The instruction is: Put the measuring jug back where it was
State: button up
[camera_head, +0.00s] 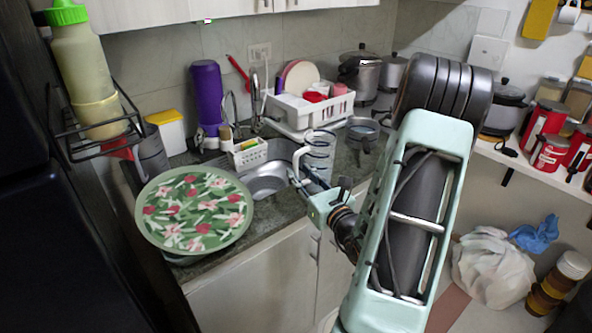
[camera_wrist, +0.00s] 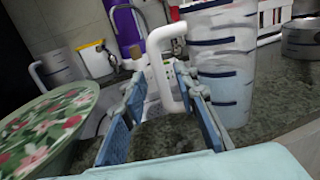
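The measuring jug (camera_head: 319,152) is clear with dark level marks and a white handle. It stands upright on the dark counter, right of the sink. In the wrist view the jug (camera_wrist: 226,65) fills the upper right, and its lower part looks bluish. My gripper (camera_head: 299,178) is at the handle side of the jug. In the wrist view the fingers of my gripper (camera_wrist: 160,88) are apart, with the white handle between their tips. A gap shows left of the handle; I cannot tell whether the right finger touches it.
A floral green plate (camera_head: 195,210) lies at the counter's left front. The sink (camera_head: 268,182) is behind it. A dish rack (camera_head: 310,108), a purple bottle (camera_head: 207,95) and a white sponge caddy (camera_head: 249,155) stand behind. A pot (camera_head: 362,132) is right of the jug.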

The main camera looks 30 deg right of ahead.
jog(key=s+a, duration=0.1)
jog(key=s, duration=0.7)
jog(key=shift+s+b, duration=0.3)
jog(key=shift+s, duration=0.05)
